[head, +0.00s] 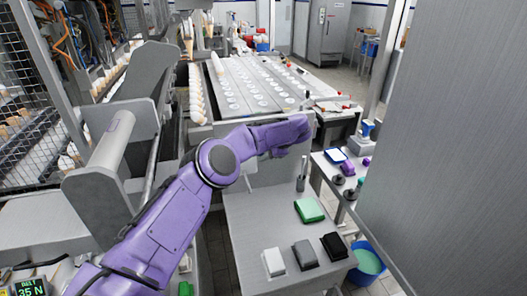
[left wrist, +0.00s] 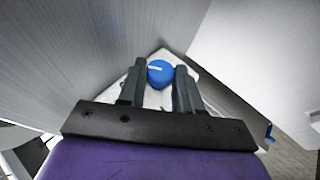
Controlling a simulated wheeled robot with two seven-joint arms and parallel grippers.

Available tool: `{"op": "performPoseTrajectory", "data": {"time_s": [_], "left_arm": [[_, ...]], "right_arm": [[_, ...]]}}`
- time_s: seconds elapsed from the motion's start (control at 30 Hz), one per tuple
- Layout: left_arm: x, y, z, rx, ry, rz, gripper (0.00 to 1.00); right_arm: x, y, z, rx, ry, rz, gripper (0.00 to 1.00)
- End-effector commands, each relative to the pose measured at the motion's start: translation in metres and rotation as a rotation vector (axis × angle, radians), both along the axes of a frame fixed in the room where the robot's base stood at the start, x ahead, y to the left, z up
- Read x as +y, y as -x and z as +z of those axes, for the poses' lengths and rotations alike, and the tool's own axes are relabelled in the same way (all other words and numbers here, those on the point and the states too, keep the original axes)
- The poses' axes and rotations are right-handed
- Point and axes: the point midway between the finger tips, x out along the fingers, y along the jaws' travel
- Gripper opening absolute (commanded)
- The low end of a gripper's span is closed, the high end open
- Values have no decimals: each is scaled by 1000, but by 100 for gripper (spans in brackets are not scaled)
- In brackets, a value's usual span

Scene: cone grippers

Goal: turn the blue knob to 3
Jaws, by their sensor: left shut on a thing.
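The blue knob (left wrist: 160,73) is round with a white pointer mark that points to the left in the left wrist view. It sits on a white plate (left wrist: 156,99) against a grey metal panel. My left gripper (left wrist: 161,72) is shut on the knob, with one dark finger on each side of it. No numbers are legible on the plate. In the head view my purple left arm (head: 235,155) reaches to the far end of a grey panel, and the knob is hidden there. My right gripper is not in view.
A grey bench (head: 270,230) below the arm holds a green box (head: 309,210), several small blocks and a pen cup. A large grey panel (head: 440,130) fills the right side. A blue bucket (head: 367,262) stands on the floor. A conveyor table (head: 260,85) lies beyond.

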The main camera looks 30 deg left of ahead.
Motion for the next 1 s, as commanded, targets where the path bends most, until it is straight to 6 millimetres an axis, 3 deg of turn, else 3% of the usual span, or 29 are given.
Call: {"op": "performPoseTrajectory", "data": {"time_s": [0.93,0.97,1.0], "left_arm": [[0,-2,2,79,93,-4,3],[0,-2,2,79,93,-4,43],[0,-2,2,80,93,-3,56]], "right_arm": [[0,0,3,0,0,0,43],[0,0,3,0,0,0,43],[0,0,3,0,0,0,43]]}}
